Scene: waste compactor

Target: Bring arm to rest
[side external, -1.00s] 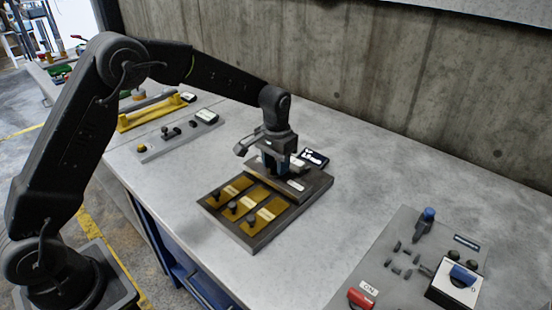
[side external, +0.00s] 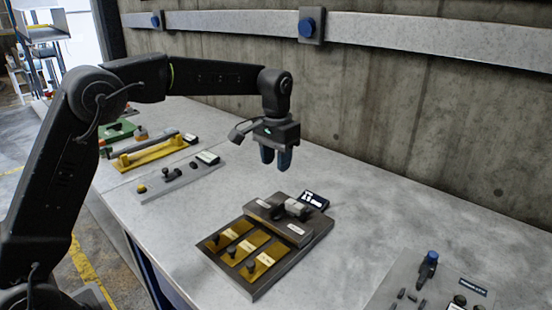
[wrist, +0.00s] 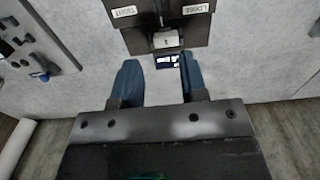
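My gripper (side external: 276,160) hangs above the table in the side view, pointing down, a little behind and above a dark panel board (side external: 262,281). Its two blue fingers are apart with nothing between them. In the wrist view my gripper (wrist: 156,82) also shows a clear gap between the blue fingers. The board has several brass plates with dark knobs, and a raised dark block with a light grey cylindrical piece (side external: 297,207) on it. A small dark display (side external: 314,200) stands at its back edge. The wrist view shows white labels (wrist: 124,12) on the dark block.
A grey control panel (side external: 390,291) with a blue-topped knob is at the front right. A grey strip panel (side external: 180,181) and a yellow handle fixture (side external: 150,153) lie at left. A concrete wall (side external: 400,110) with a rail and blue button (side external: 307,27) stands behind.

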